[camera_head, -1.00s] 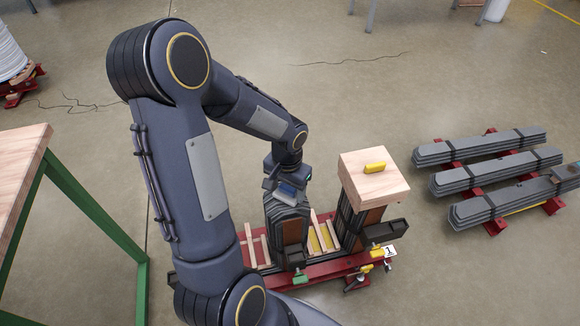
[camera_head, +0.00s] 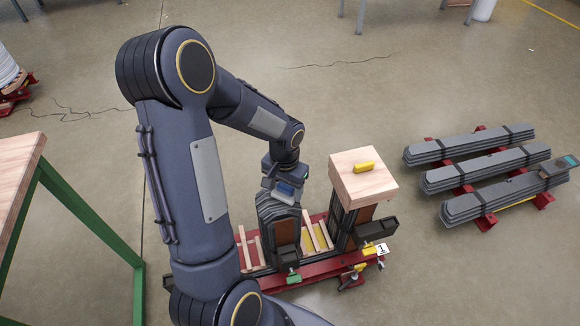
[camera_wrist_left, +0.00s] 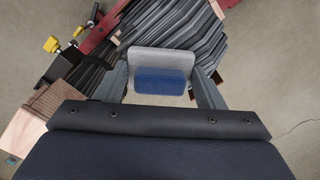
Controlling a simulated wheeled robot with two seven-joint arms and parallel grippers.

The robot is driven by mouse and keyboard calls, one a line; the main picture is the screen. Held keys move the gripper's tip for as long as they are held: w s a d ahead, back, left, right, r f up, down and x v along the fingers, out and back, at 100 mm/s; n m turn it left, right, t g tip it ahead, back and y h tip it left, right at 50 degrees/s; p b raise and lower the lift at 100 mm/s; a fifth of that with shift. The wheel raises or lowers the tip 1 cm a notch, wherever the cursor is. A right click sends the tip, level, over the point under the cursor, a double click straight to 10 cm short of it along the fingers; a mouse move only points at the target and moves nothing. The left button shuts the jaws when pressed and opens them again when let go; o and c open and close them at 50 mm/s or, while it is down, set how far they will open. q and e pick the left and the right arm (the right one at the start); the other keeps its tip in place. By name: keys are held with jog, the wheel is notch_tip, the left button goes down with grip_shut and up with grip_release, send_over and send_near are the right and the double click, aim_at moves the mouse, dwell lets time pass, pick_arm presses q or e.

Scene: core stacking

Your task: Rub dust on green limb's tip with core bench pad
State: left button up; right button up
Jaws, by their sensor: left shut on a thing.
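My left gripper (camera_wrist_left: 160,88) is shut on the bench pad (camera_wrist_left: 160,72), a small block with a grey upper part and a blue face. In the head view the pad (camera_head: 285,190) is at the top of a dark stacked-sheet limb (camera_head: 280,214). This limb stands on the red core frame, with a green clamp handle (camera_head: 294,278) at its foot. I cannot tell whether pad and tip touch. Dust is too small to make out. In the wrist view layered dark sheets (camera_wrist_left: 185,30) lie beyond and beside the pad. My right gripper is not in view.
A second limb right of it carries a wooden block (camera_head: 350,186) with a yellow piece (camera_head: 364,167) on top. Yellow clamps (camera_head: 375,249) sit on the red frame (camera_head: 325,268). Sheet stacks (camera_head: 485,170) lie at right. A green-legged table (camera_head: 90,220) stands left.

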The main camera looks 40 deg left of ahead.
pick_arm(q)
notch_tip(320, 180, up, 3)
jog(key=shift+a+f+p, duration=0.1)
jog(key=shift+f+p, duration=0.1)
jog(key=shift+p, duration=0.1)
jog(key=shift+s+r+p, duration=0.15)
jog(key=shift+r+p, duration=0.2)
jog(key=shift+r, duration=0.05)
jog(key=shift+r+p, duration=2)
jog(key=shift+r, duration=0.3)
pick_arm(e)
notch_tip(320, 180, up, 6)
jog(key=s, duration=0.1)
